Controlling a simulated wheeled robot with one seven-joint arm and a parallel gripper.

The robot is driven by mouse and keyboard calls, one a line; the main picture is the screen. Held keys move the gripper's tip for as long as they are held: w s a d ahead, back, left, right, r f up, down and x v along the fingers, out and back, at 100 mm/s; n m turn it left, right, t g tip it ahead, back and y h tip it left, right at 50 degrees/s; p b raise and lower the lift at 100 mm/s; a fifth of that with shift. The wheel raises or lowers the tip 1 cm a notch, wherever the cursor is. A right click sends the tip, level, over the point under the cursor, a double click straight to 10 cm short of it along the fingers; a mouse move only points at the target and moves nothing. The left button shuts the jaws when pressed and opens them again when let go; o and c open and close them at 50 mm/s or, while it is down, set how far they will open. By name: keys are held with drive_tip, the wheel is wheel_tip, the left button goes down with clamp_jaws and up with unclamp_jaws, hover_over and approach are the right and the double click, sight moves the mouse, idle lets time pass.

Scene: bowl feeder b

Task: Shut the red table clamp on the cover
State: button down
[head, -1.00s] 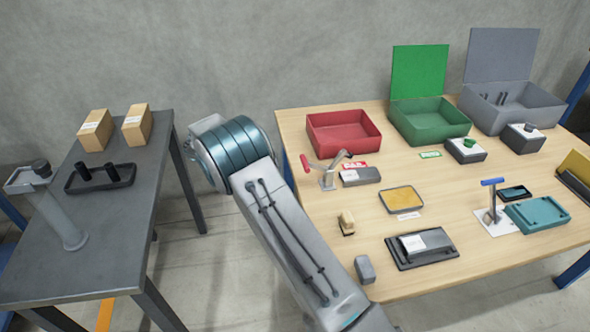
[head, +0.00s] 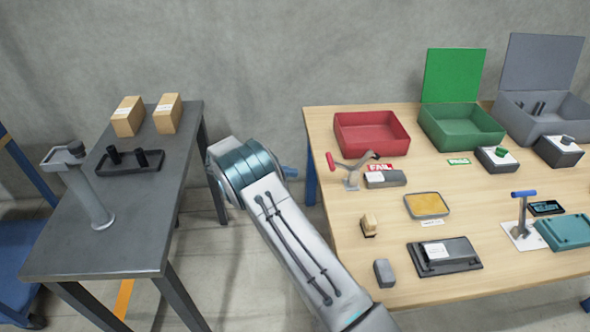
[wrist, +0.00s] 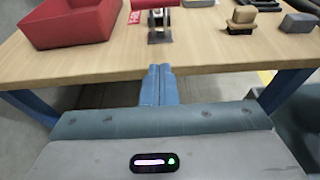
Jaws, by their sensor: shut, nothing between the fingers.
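The red table clamp (head: 351,180) stands near the table's left edge. Its red handle slants up to the left and its dark-tipped arm is raised to the right. A dark grey block with a lighter top (head: 385,179), apparently the cover, sits just right of the clamp, below the arm tip. The clamp (wrist: 159,25) shows at the top of the wrist view, with its red handle cut by the picture edge. My gripper (head: 291,172), with blue fingers, is shut and empty off the table's left edge, apart from the clamp. Its fingers (wrist: 160,72) point towards the clamp.
A red bin (head: 371,148) stands behind the clamp. A wooden-handled stamp (head: 369,225) and a small grey block (head: 384,273) lie nearer the front. A second clamp with a blue handle (head: 522,230) stands right. The grey side table (head: 110,235) is left.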

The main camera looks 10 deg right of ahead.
drive_tip(key=d+r+b, duration=0.1)
drive_tip(key=d, duration=0.8)
drive_tip(key=shift+d+r, duration=0.2)
drive_tip(key=shift+d, duration=0.05)
